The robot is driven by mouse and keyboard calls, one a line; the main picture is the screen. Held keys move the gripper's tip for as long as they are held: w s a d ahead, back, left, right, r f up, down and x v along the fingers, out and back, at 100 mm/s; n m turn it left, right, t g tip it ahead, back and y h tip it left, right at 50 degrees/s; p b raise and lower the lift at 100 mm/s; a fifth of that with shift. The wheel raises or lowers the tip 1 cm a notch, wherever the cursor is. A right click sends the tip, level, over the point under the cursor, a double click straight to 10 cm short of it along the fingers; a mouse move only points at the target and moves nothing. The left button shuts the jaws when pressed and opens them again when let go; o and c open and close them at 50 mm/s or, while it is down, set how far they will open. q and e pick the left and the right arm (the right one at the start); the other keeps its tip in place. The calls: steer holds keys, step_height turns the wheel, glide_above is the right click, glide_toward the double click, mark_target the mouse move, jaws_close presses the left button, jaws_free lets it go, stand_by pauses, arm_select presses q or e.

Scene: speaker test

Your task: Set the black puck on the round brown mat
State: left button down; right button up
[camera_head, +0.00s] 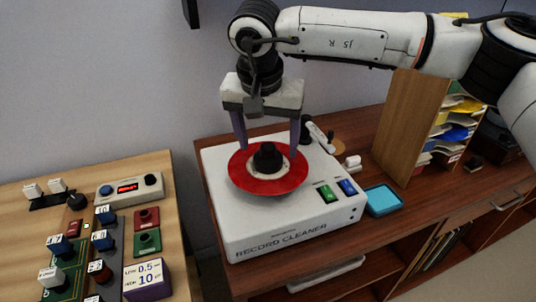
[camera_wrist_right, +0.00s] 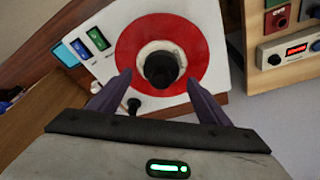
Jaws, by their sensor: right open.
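The black puck (camera_head: 267,157) sits at the centre of a red disc (camera_head: 252,182) on the white record cleaner (camera_head: 225,215). In the right wrist view the puck (camera_wrist_right: 161,68) shows inside a pale ring. My right gripper (camera_head: 268,149) is open and points down over the puck, one finger on each side; I cannot tell whether they touch it. Its fingers also show in the right wrist view (camera_wrist_right: 157,92). A round brown patch (camera_head: 338,147), probably the mat, lies behind the cleaner, partly hidden by the white arm. My left gripper is not in view.
A white arm (camera_head: 320,136) and a black knob (camera_head: 306,124) stand at the cleaner's back right corner. Green and blue switches (camera_head: 337,190) and a blue tray (camera_head: 383,200) are at the right. A wooden sorter (camera_head: 408,125) stands beyond. A light wooden bench (camera_head: 150,170) holds controls at the left.

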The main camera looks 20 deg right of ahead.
steer(key=shift+x, duration=1.3)
steer(key=c, duration=1.3)
steer(key=shift+c, duration=0.6)
steer(key=shift+r, duration=0.15)
